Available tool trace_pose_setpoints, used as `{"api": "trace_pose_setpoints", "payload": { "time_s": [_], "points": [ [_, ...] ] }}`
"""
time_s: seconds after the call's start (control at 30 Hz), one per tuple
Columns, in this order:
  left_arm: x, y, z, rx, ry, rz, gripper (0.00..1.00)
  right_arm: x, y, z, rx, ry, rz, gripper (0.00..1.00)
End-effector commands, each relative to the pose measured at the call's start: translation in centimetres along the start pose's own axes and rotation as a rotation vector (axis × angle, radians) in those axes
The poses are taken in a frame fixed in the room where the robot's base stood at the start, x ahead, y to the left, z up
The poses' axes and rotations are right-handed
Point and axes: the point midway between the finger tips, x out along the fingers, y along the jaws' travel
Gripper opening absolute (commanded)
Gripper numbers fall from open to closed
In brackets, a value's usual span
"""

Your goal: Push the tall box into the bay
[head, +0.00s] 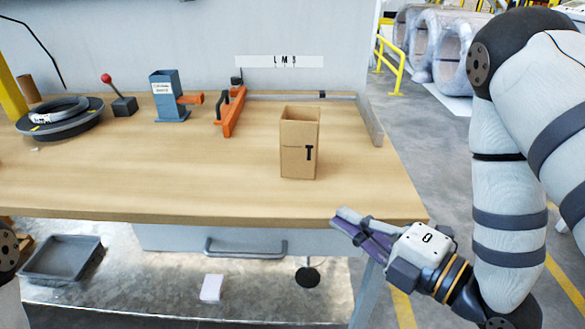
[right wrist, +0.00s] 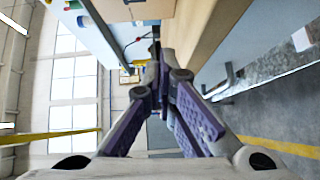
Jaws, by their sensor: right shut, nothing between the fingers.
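The tall box (head: 298,150) is brown cardboard with an open top and a black T-shaped mark on its front. It stands upright on the wooden table, right of the middle. Behind it, a grey back rail (head: 290,96), a grey right rail (head: 371,122) and an orange clamp-like piece (head: 231,112) frame an area that looks like the bay. The box stands toward the front of that area, apart from the rails. My right gripper (head: 348,222) is shut and empty by the table's front edge, right of and nearer than the box. Its closed fingers show in the right wrist view (right wrist: 167,85). My left gripper is out of view.
The wooden table (head: 150,185) has clear room in front of and left of the box. A grey tray (head: 62,258) is below.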

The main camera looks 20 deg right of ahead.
Motion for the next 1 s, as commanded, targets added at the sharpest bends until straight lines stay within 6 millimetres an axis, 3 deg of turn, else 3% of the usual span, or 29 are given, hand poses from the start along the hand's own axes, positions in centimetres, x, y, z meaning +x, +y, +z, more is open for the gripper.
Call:
{"api": "trace_pose_setpoints", "payload": {
  "time_s": [0.1, 0.2, 0.43, 0.7, 1.0],
  "points": [
    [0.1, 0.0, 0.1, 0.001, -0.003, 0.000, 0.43, 0.0, 1.3, 0.0, -0.055, 0.007, 0.050, 0.00],
    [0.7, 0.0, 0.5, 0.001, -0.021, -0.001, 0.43, 0.7, 1.3, 0.0, -0.063, 0.009, 0.056, 0.00],
    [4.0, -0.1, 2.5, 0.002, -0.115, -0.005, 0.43, 5.3, 0.9, 0.0, -0.059, 0.010, 0.050, 0.00],
    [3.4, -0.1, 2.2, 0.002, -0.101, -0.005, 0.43, 10.7, 2.2, 0.5, -0.063, 0.005, 0.060, 0.00],
    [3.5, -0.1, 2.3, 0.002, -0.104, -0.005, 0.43, 12.7, 2.4, 2.7, -0.062, 0.006, 0.057, 0.00]
  ]
}}
